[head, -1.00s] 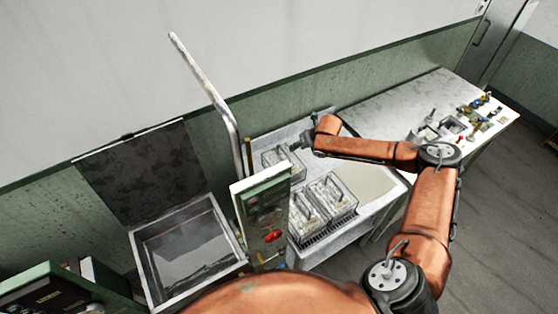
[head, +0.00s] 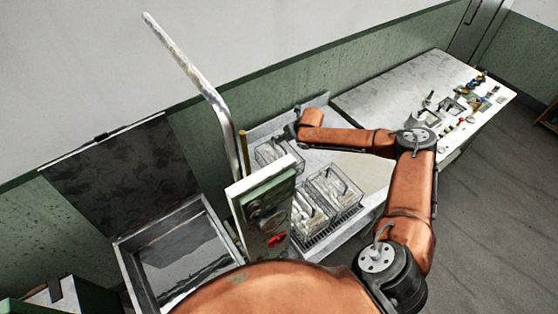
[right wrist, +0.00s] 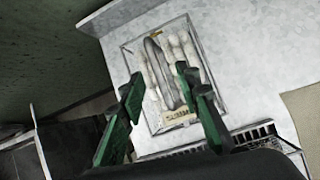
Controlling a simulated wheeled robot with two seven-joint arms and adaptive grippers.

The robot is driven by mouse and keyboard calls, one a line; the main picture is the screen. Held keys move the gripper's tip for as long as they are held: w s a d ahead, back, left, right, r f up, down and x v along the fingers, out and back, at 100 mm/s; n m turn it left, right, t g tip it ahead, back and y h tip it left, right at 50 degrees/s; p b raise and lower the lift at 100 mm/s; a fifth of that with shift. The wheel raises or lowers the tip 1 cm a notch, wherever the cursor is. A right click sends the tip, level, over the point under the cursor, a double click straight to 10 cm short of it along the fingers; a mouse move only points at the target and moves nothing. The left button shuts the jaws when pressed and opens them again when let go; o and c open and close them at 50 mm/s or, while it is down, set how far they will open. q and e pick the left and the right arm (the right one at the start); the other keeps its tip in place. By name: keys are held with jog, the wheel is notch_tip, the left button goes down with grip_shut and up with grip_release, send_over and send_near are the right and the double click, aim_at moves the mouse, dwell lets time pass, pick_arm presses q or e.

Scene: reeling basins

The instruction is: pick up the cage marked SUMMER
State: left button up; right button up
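A clear, wire-edged cage (right wrist: 167,42) holding pale cocoons lies below my right gripper in the right wrist view. It has a long grey handle (right wrist: 160,72) and a small tan label (right wrist: 178,115) that seems to read SUMMER, though it is blurred. My right gripper (right wrist: 162,104) is open, its green fingers apart on either side of the handle's near part, nothing clasped. In the head view this cage (head: 265,155) stands at the back of the pale bench, partly behind the panel, with my right gripper (head: 290,133) over it. My left gripper is not in view.
A green-and-white control panel (head: 280,190) and a tall bent pipe (head: 195,85) stand left of the back cage. A metal basin (head: 180,250) lies farther left. Small parts crowd the far-right table (head: 390,90).

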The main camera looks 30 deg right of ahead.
jog(key=p, duration=0.1)
send_over(279, 155)
jog(key=f, duration=0.5)
jog(key=shift+w+d, duration=0.2)
jog(key=shift+w, duration=0.15)
jog(key=shift+c, duration=0.6)
grip_shut()
jog(key=shift+r, duration=0.15)
